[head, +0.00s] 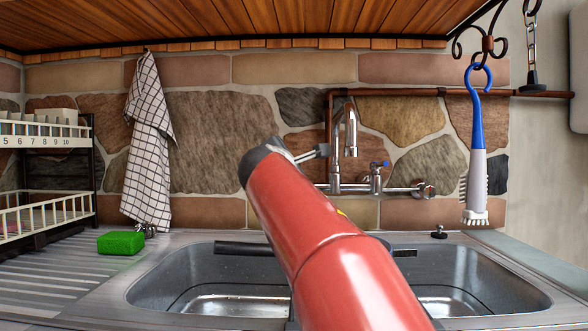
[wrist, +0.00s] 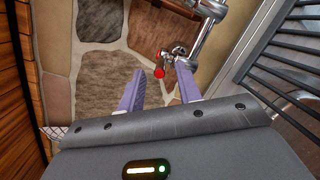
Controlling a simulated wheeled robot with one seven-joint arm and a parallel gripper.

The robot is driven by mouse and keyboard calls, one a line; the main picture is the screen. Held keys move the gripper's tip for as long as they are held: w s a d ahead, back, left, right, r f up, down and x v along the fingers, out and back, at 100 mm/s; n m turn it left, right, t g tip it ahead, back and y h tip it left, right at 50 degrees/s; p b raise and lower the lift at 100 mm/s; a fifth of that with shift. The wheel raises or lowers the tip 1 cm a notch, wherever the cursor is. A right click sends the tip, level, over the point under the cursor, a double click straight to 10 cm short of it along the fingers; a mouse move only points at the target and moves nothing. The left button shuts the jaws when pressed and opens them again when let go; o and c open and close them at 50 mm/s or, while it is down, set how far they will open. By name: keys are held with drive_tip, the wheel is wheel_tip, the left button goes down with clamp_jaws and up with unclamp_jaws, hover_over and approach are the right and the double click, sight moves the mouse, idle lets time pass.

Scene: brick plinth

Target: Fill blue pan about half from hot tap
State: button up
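A red tap knob (wrist: 159,72) shows in the wrist view, in front of and between the fingertips of my gripper (wrist: 160,80). The purple fingers are apart, with a gap to the knob on both sides. The chrome tap spout (head: 349,135) rises on the wall in the head view, with a blue-marked cold tap (head: 379,170) to its right. A dark handle (head: 247,248), probably the pan's, lies across the sink. The pan body is hidden behind my arm. No running water shows.
The steel sink (head: 165,290) spans below the tap. A green sponge (head: 121,243) lies on the drainer at left, beside a plate rack (head: 45,200) and a hanging checked towel (head: 148,140). A blue-handled brush (head: 478,150) hangs at right. A wooden shelf (head: 230,20) is overhead.

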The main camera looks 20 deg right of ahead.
drive_tip(key=shift+v, duration=1.6)
